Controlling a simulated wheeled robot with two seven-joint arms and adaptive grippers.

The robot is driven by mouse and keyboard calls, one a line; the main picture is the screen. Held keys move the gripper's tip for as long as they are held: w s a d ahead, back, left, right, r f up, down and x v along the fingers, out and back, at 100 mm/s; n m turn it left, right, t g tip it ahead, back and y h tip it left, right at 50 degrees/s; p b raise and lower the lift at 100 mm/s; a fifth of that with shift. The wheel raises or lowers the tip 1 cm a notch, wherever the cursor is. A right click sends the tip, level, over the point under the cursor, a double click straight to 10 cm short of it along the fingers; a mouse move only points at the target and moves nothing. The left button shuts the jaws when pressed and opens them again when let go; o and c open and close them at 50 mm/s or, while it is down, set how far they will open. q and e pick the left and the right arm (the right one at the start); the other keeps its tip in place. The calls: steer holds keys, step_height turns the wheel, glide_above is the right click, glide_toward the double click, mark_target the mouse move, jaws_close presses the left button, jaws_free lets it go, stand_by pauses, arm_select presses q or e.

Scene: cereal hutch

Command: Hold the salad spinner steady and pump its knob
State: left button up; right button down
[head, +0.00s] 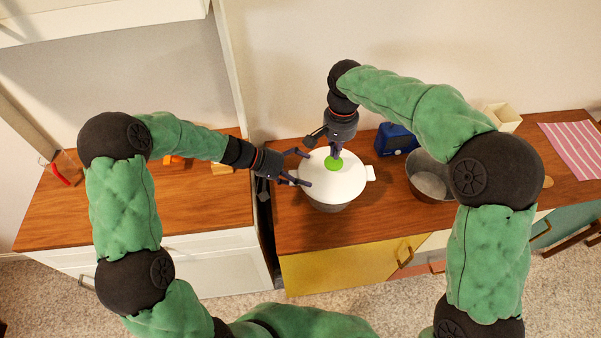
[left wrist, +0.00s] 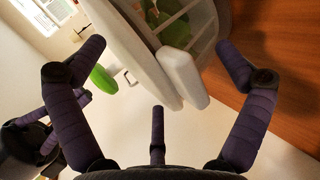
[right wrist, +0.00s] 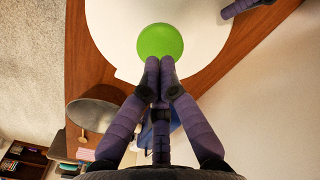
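The salad spinner (head: 343,186) stands upright on the wooden counter, with a white lid, a green knob (head: 333,163) on top and a white side handle. My left gripper (head: 306,168) is open at the spinner's left side. In the left wrist view its fingers spread to either side of a white handle (left wrist: 183,78) on the spinner, with no clear contact. My right gripper (right wrist: 160,64) points down over the knob, its fingers closed together. In the right wrist view the fingertips overlap the edge of the green knob (right wrist: 160,40); I cannot tell whether they touch it.
A grey metal pot (head: 428,178) and a blue appliance (head: 395,138) stand right of the spinner. A pink striped cloth (head: 577,148) lies at the far right. A gap separates the two counters. Bare wood lies in front of the pot.

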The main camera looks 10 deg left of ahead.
arm_select(q)
steer(key=shift+a+r, duration=0.45)
steer(key=shift+a, duration=0.05)
steer(key=v, duration=1.1)
steer(key=shift+f, duration=0.15)
arm_select(e)
steer(key=shift+r, duration=0.15)
